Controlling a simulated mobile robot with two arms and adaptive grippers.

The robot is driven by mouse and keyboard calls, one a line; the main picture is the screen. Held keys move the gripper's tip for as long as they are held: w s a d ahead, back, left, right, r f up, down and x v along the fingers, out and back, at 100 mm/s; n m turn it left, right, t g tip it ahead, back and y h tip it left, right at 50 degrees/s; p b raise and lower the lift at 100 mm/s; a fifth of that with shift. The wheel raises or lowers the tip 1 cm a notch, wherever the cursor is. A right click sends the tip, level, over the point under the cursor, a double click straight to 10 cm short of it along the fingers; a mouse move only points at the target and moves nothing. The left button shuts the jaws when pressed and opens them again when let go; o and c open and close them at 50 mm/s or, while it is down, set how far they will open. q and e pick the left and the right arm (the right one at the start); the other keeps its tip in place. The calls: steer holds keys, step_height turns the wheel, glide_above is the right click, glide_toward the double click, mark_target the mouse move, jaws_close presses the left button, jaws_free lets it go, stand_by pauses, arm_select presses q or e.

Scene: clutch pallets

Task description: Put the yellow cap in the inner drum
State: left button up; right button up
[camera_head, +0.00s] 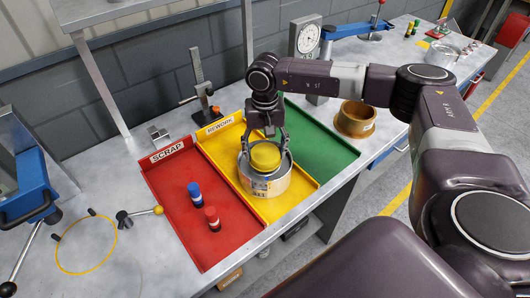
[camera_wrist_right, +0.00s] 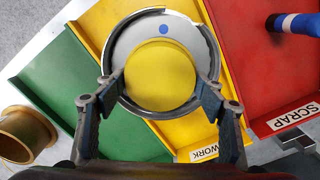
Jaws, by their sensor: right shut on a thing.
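The yellow cap (camera_head: 265,156) is at the mouth of a silver metal drum (camera_head: 262,187), which stands in the yellow REWORK tray (camera_head: 228,147). My right gripper (camera_head: 265,150) comes down from above with its fingers on both sides of the cap and is shut on it. In the right wrist view the cap (camera_wrist_right: 160,76) sits between the two fingers, inside the outline of the drum's rim (camera_wrist_right: 205,35). A pale disc with a blue dot (camera_wrist_right: 163,29) shows beyond it. How deep the cap is cannot be told. My left gripper is not in view.
The green tray (camera_head: 318,150) is empty where visible. A bronze ring (camera_head: 355,119) stands to its right. A height gauge (camera_head: 203,90) stands behind the trays.

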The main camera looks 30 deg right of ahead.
mark_target(265, 153)
steer(key=shift+f, duration=0.95)
steer(key=o, duration=1.1)
steer(key=shift+o, duration=0.2)
steer(key=shift+r, duration=0.25)
step_height(265, 153, up, 10)
steer(key=b, duration=0.4)
steer(key=shift+r, duration=0.2)
steer(key=shift+r+b, duration=0.3)
steer(key=shift+r, duration=0.3)
